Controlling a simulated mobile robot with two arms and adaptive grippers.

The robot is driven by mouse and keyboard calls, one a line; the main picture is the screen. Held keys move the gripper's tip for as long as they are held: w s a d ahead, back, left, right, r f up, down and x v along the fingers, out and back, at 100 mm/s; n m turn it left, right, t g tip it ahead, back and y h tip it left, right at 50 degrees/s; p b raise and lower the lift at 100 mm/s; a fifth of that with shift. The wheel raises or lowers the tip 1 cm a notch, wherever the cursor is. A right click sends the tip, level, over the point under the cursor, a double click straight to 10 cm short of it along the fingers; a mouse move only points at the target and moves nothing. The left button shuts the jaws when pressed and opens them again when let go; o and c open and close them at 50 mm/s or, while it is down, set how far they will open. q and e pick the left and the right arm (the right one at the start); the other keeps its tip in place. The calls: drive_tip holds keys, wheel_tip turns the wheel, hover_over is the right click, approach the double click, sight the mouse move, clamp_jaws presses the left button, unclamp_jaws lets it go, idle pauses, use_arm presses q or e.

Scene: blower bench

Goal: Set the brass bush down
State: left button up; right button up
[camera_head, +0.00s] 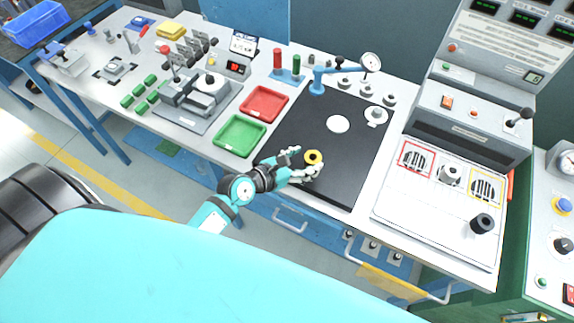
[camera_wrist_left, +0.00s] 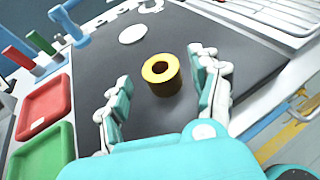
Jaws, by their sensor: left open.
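The brass bush (camera_head: 313,157) is a short yellow-gold ring with a dark hole, on the front part of the black mat (camera_head: 352,135). In the left wrist view the bush (camera_wrist_left: 161,74) appears upright on the mat (camera_wrist_left: 225,55), between my spread fingers and apart from both. My left gripper (camera_head: 305,166) is open around it at the mat's front edge; its fingers also show in the left wrist view (camera_wrist_left: 164,92). My right gripper is not in view.
A green tray (camera_head: 239,136) and a red tray (camera_head: 265,103) lie left of the mat. A white disc (camera_head: 338,124) and a blue dial gauge stand (camera_head: 318,80) are farther back. A white panel (camera_head: 440,215) is at right. The mat's middle has free room.

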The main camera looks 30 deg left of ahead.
use_arm(q)
drive_tip(key=v, duration=0.8)
